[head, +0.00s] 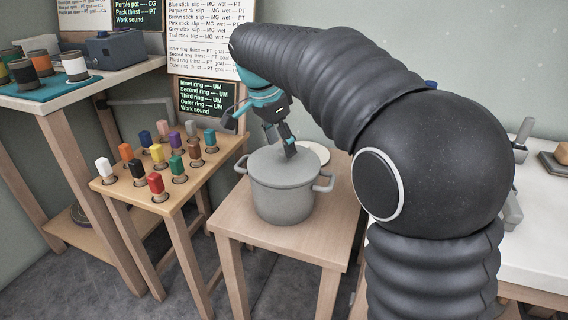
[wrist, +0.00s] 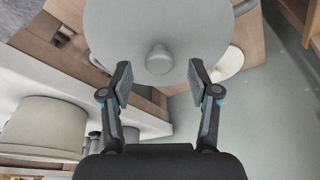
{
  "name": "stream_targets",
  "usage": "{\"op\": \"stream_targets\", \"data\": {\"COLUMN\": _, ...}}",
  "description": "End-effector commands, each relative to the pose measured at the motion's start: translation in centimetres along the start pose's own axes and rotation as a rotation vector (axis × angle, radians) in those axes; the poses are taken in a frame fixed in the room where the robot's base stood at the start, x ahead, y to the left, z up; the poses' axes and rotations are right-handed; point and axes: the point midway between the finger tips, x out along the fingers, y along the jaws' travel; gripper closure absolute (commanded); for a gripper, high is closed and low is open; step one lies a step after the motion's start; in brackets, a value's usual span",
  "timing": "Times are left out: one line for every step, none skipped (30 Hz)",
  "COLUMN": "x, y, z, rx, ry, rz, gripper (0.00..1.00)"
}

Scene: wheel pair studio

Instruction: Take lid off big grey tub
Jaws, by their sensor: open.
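The big grey tub (head: 281,198) stands upright on a small wooden table, with a handle on each side. Its round grey lid (head: 262,161) sits on top of it. The lid also fills the upper middle of the wrist view (wrist: 125,28), where its round knob (wrist: 159,60) shows. My gripper (head: 289,148) is just above the lid in the head view. In the wrist view my gripper (wrist: 159,75) is open, with one finger on each side of the knob's line and nothing between the pads. The head view hides the knob behind my gripper.
A white round plate (head: 316,154) lies behind the tub on the wooden table (head: 290,243). A rack with several coloured pegs (head: 157,184) stands to the left. A shelf with cups (head: 75,65) is at the far left, and a white counter (head: 540,225) at the right.

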Motion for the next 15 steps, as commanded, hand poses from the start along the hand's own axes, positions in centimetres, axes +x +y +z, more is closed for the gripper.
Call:
{"op": "stream_targets", "data": {"x": 0.9, "y": 0.2, "z": -0.1, "rx": 0.001, "ry": 0.000, "rz": 0.002, "gripper": 0.39}}
{"op": "stream_targets", "data": {"x": 1.3, "y": 0.2, "z": -0.1, "rx": 0.000, "ry": 0.000, "rz": 0.003, "gripper": 0.39}}
{"op": "stream_targets", "data": {"x": 1.8, "y": 0.1, "z": -0.1, "rx": -0.001, "ry": 0.000, "rz": 0.002, "gripper": 0.39}}
{"op": "stream_targets", "data": {"x": 2.1, "y": 0.1, "z": -0.1, "rx": -0.001, "ry": 0.000, "rz": 0.002, "gripper": 0.39}}
{"op": "stream_targets", "data": {"x": 2.4, "y": 0.1, "z": -0.1, "rx": -0.001, "ry": 0.000, "rz": 0.001, "gripper": 0.39}}
{"op": "stream_targets", "data": {"x": 2.6, "y": 0.1, "z": -0.1, "rx": -0.001, "ry": 0.000, "rz": 0.001, "gripper": 0.39}}
{"op": "stream_targets", "data": {"x": 2.8, "y": 0.1, "z": -0.1, "rx": -0.001, "ry": 0.000, "rz": 0.000, "gripper": 0.39}}
{"op": "stream_targets", "data": {"x": 2.9, "y": 0.1, "z": -0.1, "rx": -0.002, "ry": 0.000, "rz": 0.000, "gripper": 0.39}}
{"op": "stream_targets", "data": {"x": 3.0, "y": 0.1, "z": -0.1, "rx": -0.002, "ry": 0.000, "rz": 0.000, "gripper": 0.39}}
{"op": "stream_targets", "data": {"x": 3.0, "y": 0.1, "z": -0.1, "rx": -0.002, "ry": 0.000, "rz": 0.000, "gripper": 0.39}}
{"op": "stream_targets", "data": {"x": 3.0, "y": 0.1, "z": -0.1, "rx": -0.002, "ry": 0.000, "rz": 0.000, "gripper": 0.39}}
{"op": "stream_targets", "data": {"x": 3.0, "y": 0.1, "z": -0.1, "rx": -0.002, "ry": 0.000, "rz": -0.001, "gripper": 0.39}}
{"op": "stream_targets", "data": {"x": 3.0, "y": 0.1, "z": -0.1, "rx": -0.002, "ry": 0.000, "rz": -0.001, "gripper": 0.39}}
{"op": "stream_targets", "data": {"x": 3.0, "y": 0.1, "z": -0.1, "rx": -0.002, "ry": 0.000, "rz": 0.000, "gripper": 0.39}}
{"op": "stream_targets", "data": {"x": 3.0, "y": 0.1, "z": -0.1, "rx": -0.002, "ry": 0.000, "rz": 0.000, "gripper": 0.39}}
